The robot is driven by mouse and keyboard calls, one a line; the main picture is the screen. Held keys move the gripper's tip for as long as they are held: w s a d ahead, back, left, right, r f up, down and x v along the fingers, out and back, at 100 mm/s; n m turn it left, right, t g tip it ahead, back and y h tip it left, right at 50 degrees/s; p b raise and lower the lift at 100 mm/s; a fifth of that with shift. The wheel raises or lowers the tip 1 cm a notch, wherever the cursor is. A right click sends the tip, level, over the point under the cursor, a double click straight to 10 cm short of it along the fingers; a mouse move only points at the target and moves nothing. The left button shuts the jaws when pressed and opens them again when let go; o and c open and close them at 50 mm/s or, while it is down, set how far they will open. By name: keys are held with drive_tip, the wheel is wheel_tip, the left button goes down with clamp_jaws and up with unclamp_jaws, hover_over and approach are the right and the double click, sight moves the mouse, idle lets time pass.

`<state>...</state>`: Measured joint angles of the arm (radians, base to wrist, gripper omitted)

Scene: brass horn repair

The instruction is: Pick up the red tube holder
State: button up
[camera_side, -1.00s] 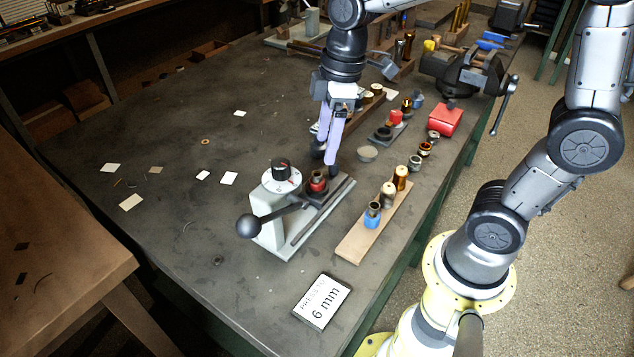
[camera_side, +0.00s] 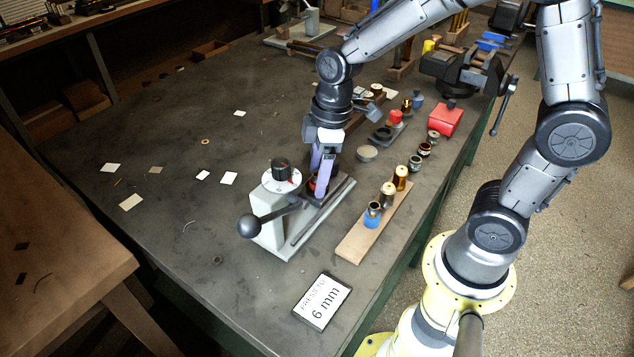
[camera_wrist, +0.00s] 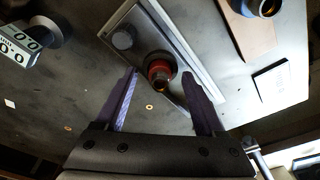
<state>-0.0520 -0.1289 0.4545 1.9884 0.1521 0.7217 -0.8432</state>
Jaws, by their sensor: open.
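The red tube holder (camera_wrist: 160,70) sits in the grey press fixture, with a dark ring around it and a brass-toned opening. In the side view only a sliver of red (camera_side: 312,184) shows, mostly hidden by my fingers. My gripper (camera_wrist: 164,84) is open, with its two purple fingers on either side of the holder in the wrist view. In the side view my gripper (camera_side: 318,190) points down at the press. I cannot tell whether the fingers touch the holder. The press (camera_side: 272,232) has a dial (camera_side: 281,171) and a black ball-ended lever (camera_side: 250,226).
A wooden strip (camera_side: 362,236) with several brass and blue-based tubes stands right of the press. A sign reading "PRESS TO 6 mm" (camera_side: 322,302) lies in front. A red box (camera_side: 446,120) and vise (camera_side: 462,72) are farther back. The table's left middle is mostly clear.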

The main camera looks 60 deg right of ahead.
clamp_jaws()
drive_tip(key=shift+r, duration=0.15)
